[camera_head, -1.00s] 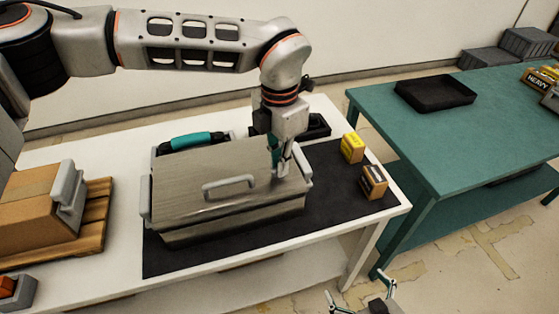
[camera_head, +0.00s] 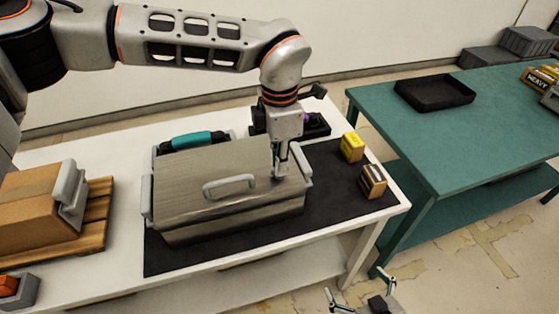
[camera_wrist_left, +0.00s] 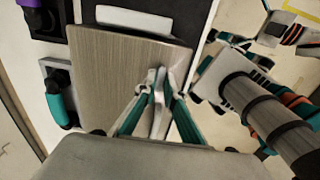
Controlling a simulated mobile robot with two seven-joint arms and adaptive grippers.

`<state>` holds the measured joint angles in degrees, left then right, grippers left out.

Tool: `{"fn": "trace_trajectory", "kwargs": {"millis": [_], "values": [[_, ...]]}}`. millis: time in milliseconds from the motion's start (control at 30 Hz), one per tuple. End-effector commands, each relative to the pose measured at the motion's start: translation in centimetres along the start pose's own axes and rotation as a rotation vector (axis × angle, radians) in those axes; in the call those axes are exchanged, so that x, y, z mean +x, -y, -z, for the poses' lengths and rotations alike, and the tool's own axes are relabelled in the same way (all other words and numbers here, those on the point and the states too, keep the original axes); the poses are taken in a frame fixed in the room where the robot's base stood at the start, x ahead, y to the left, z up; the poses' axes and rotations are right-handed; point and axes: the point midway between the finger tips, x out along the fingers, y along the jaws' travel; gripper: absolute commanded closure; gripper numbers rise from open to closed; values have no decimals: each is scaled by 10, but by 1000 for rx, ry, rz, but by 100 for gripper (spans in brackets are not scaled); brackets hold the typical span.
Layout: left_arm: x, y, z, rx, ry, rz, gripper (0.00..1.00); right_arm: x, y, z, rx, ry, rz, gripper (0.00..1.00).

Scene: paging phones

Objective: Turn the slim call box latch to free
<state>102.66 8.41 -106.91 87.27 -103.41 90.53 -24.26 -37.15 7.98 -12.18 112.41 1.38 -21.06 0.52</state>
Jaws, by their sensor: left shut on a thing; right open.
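A grey, brushed-looking box (camera_head: 200,172) with a sloping top and a pale front handle (camera_head: 222,184) sits on the black mat. My left gripper (camera_head: 281,174) reaches down onto the right part of its top. In the left wrist view my left gripper (camera_wrist_left: 158,98) is shut on a slim pale piece at the box top (camera_wrist_left: 125,75), apparently the latch. The fingers mostly hide that piece, and its exact angle is unclear. My right gripper (camera_head: 362,304) is open and empty at the bottom edge, away from the table.
Two small boxes, yellow (camera_head: 352,147) and brown (camera_head: 373,181), stand right. A cardboard box (camera_head: 32,205) on a pallet is left. The mat's front strip is clear.

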Motion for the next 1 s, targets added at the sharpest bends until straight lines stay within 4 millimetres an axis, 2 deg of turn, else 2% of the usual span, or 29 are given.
{"fn": "trace_trajectory", "kwargs": {"millis": [167, 200, 233, 667, 767, 1000], "values": [[0, 0, 0, 2, 1, -1, 100, 0, 0, 0, 0, 0, 0, 0], [0, 0, 0, 2, 1, -1, 80, 0, 0, 0, 0, 0, 0, 0], [0, 0, 0, 2, 1, -1, 74, 0, 0, 0, 0, 0, 0, 0], [-6, 0, 0, 0, 1, -2, 74, 0, -1, -2, -3, 3, -1, 0], [-18, -1, -1, 0, 3, -4, 74, 0, -1, -1, -2, 2, 0, 0], [-66, -1, -1, -1, 3, -5, 74, 0, 0, 0, -1, 1, 0, 0]]}}
